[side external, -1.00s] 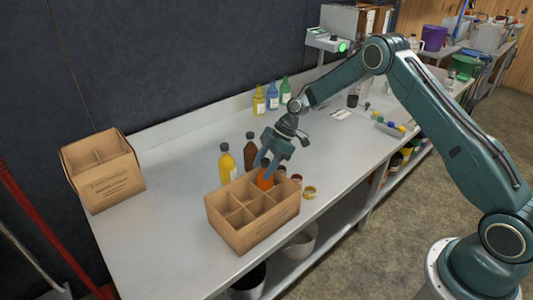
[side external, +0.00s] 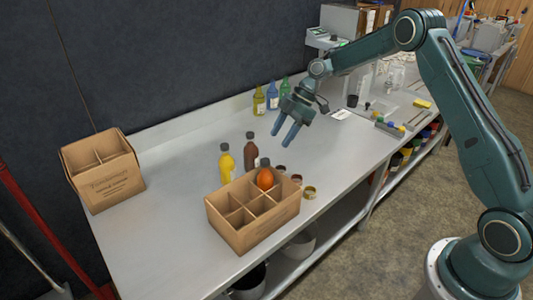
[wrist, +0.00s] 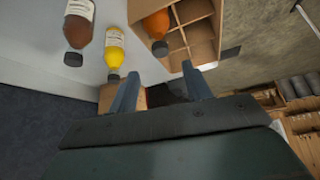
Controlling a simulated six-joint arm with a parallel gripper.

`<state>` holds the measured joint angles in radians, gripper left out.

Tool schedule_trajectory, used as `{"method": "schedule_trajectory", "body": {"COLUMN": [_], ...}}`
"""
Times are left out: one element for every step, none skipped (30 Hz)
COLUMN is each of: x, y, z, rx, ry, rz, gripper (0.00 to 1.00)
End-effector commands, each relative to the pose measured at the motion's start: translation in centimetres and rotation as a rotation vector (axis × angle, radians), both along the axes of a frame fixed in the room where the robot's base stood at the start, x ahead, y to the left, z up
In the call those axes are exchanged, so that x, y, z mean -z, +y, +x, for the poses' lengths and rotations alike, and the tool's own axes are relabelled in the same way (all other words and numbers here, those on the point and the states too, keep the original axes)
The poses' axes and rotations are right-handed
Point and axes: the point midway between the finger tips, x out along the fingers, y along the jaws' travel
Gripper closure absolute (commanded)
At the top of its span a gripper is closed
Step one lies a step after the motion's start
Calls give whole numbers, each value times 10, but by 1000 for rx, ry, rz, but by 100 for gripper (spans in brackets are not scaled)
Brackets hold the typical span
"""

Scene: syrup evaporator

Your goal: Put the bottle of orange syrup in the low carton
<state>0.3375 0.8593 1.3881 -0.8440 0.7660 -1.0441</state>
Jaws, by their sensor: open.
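The bottle of orange syrup (side external: 265,179) stands in a rear compartment of the low carton (side external: 238,238), with its dark cap and orange shoulder showing above the dividers. Its lower part is hidden by the carton walls. In the wrist view the orange bottle (wrist: 156,24) also shows inside the low carton (wrist: 205,45). My gripper (side external: 282,139) is open and empty, raised above the table behind the carton and apart from the bottle. Its two fingers (wrist: 161,86) show in the wrist view with nothing between them.
A yellow bottle (side external: 226,163) and a brown bottle (side external: 251,153) stand behind the carton. Small jars (side external: 309,192) sit at its right. A taller carton (side external: 104,172) stands at the left. Several coloured bottles (side external: 272,97) line the wall.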

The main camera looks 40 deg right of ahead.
Motion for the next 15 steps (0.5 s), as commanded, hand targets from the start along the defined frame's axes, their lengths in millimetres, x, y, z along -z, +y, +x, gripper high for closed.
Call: {"method": "schedule_trajectory", "body": {"x": [-3, -4, -5, -5, -6, -6, -6, -6, -6, -6, -6, -6, -6, -6, -6], "y": [-2, -3, -4, -4, -4, -4, -4, -4, -4, -4, -4, -4, -4, -4, -4], "z": [0, -1, -1, -1, -1, -1, -1, -1, -1, -1, -1, -1, -1, -1, -1], "rx": [1, 1, 1, 2, 2, 2, 2, 2, 2, 2, 2, 1, 1, 1, 1], "ry": [-1, 0, 0, 0, 0, 0, 1, 1, 1, 1, 1, 1, 1, 1, 1], "rz": [0, 0, 0, 0, 0, 0, 0, 0, 0, 0, 0, 0, 0, 0, 0], "gripper": [51, 51, 51, 51, 51, 51, 51, 51, 51, 51, 51, 51, 51, 51, 51]}}
